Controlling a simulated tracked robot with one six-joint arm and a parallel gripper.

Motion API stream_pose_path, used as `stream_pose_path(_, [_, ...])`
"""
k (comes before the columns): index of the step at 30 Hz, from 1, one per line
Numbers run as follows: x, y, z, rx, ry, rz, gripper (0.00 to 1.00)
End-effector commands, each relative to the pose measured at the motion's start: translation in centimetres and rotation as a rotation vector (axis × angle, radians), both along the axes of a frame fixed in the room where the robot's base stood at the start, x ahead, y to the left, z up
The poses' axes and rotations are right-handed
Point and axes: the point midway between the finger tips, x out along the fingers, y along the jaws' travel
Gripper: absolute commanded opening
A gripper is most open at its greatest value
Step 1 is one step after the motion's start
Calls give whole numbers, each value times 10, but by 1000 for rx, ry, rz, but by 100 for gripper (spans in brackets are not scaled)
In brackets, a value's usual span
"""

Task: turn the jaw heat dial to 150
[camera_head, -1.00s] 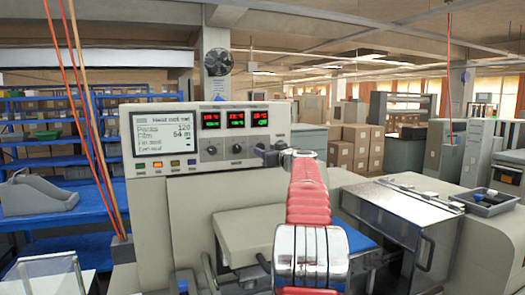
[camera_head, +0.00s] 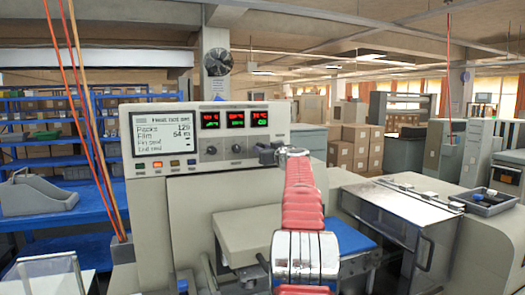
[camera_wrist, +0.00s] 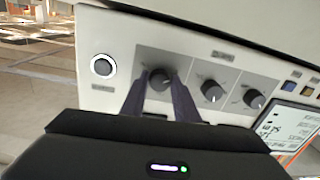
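The machine's control panel (camera_head: 190,165) carries three dark dials under red and green displays (camera_head: 236,118). In the wrist view the panel appears turned around, with the dials in a row. My gripper (camera_wrist: 160,76) has its two dark fingers on either side of the end dial (camera_wrist: 160,80), the one farthest from the screen. Little gap shows between fingers and dial; I cannot tell whether they touch. The middle dial (camera_wrist: 211,92) and the third dial (camera_wrist: 254,99) are free. In the head view my arm ends beside the panel's right edge. Dial labels and display values are too small to read.
A screen (camera_head: 160,140) is at the panel's left, with small coloured buttons below it. A round ringed button (camera_wrist: 102,66) sits beside the end dial in the wrist view. A clear-sided cover (camera_head: 390,215) and a tray (camera_head: 487,202) stand to the right.

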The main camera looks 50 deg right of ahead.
Motion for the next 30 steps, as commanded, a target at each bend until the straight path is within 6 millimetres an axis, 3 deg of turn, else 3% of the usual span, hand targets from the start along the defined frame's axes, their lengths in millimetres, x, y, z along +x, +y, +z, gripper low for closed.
stream_pose_path(10, [1, 1, 0, 0, 0, 2, 3])
stream_pose_path(20, [2, 2, 0, 27, -16, 5, 3])
stream_pose_path(30, [3, 3, 1, 175, -105, 5, 3])
